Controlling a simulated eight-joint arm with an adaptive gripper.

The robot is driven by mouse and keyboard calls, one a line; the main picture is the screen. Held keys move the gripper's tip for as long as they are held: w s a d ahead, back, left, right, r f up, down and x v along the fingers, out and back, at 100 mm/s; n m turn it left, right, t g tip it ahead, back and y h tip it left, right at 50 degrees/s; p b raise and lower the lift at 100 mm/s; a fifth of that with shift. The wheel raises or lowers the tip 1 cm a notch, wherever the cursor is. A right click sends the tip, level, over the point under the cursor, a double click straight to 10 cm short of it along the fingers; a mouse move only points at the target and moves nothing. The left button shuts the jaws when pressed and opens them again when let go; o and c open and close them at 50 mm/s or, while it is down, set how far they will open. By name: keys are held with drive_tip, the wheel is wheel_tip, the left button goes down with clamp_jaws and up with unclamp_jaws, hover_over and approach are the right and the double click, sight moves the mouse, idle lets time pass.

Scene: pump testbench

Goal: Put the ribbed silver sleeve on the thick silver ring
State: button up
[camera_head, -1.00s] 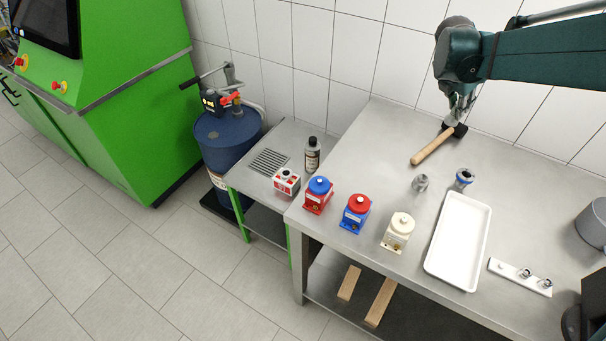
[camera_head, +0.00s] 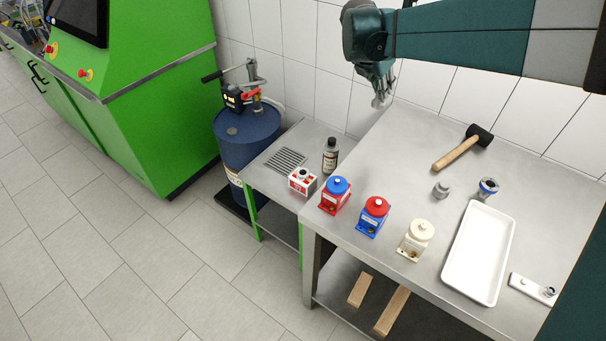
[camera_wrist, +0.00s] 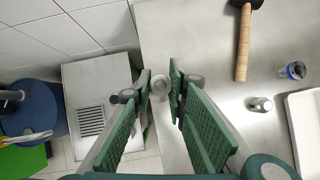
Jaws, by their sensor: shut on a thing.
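My gripper (camera_head: 381,98) is high above the back left of the steel bench, by the tiled wall. In the wrist view its fingers are shut on a small round silver piece (camera_wrist: 159,85), seen end-on; I cannot tell whether it is ribbed. A short silver-grey cylindrical piece (camera_head: 441,190) stands on the bench; it shows in the wrist view too (camera_wrist: 260,104). To its right is a silver ring-shaped part with blue on it (camera_head: 488,188), also in the wrist view (camera_wrist: 295,70). I cannot tell surely which piece is the sleeve or the thick ring.
A hammer (camera_head: 462,148) lies behind the small parts. A white tray (camera_head: 452,276) and a white strip with a ring-like fitting (camera_head: 530,288) are at the right. Red (camera_head: 334,196), blue (camera_head: 373,217) and cream (camera_head: 416,240) units line the front. A bottle (camera_head: 330,156) stands left.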

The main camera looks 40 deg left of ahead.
drive_tip(key=s+a+n+y+b, duration=0.1)
drive_tip(key=s+a, duration=0.6)
drive_tip(key=a, duration=0.3)
drive_tip(key=s+a+n+b, duration=0.1)
drive_tip(key=s+a, duration=0.5)
drive_tip(key=a, duration=0.4)
hover_over(303, 172)
wheel_tip(303, 172, down, 23)
drive_tip(key=shift+f, duration=0.2)
wheel_tip(303, 172, down, 6)
drive_tip(key=b, duration=0.1)
drive_tip(key=shift+f, duration=0.2)
drive_tip(key=shift+f+b, duration=0.6)
drive_tip(key=shift+f, duration=1.15)
drive_tip(key=shift+f, duration=0.15)
